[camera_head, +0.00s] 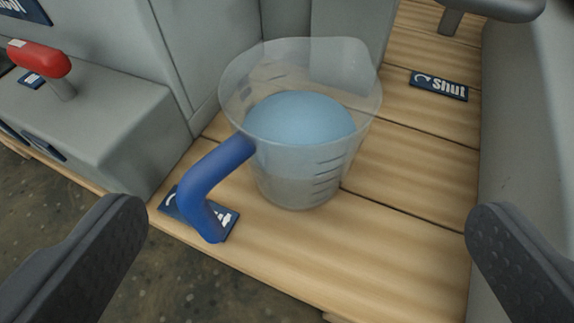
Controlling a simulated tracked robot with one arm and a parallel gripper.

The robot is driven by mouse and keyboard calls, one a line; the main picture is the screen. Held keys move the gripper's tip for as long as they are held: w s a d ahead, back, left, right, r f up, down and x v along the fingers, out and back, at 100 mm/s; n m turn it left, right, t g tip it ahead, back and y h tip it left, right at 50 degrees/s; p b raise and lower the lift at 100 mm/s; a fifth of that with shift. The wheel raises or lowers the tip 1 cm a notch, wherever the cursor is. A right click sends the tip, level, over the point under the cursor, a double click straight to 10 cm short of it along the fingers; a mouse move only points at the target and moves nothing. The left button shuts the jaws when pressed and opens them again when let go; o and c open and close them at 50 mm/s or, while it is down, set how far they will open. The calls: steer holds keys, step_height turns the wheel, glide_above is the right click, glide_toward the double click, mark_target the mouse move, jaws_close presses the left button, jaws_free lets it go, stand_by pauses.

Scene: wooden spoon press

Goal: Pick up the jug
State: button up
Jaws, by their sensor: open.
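The jug (315,175) is clear plastic with measuring marks and stands upright on the wooden slats. Light blue contents show inside it. Its blue handle (212,182) points towards the lower left, over a dark blue label. My gripper (305,222) is open, with one dark finger at the lower left and one at the lower right. The jug is beyond the fingertips, between them in the picture, and nothing is held.
A grey machine block with a red lever (40,60) stands at the left. A label reading "Shut" (439,85) lies on the slats (410,160) at the right. A grey rounded body (525,140) borders the right side. Speckled floor (170,275) shows at the lower left.

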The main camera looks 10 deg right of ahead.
mark_target(274, 156)
steer(key=b+x, duration=0.3)
steer(key=x, duration=0.8)
steer(key=shift+w, duration=0.4)
steer(key=shift+r, duration=0.1)
steer(key=c, duration=1.6)
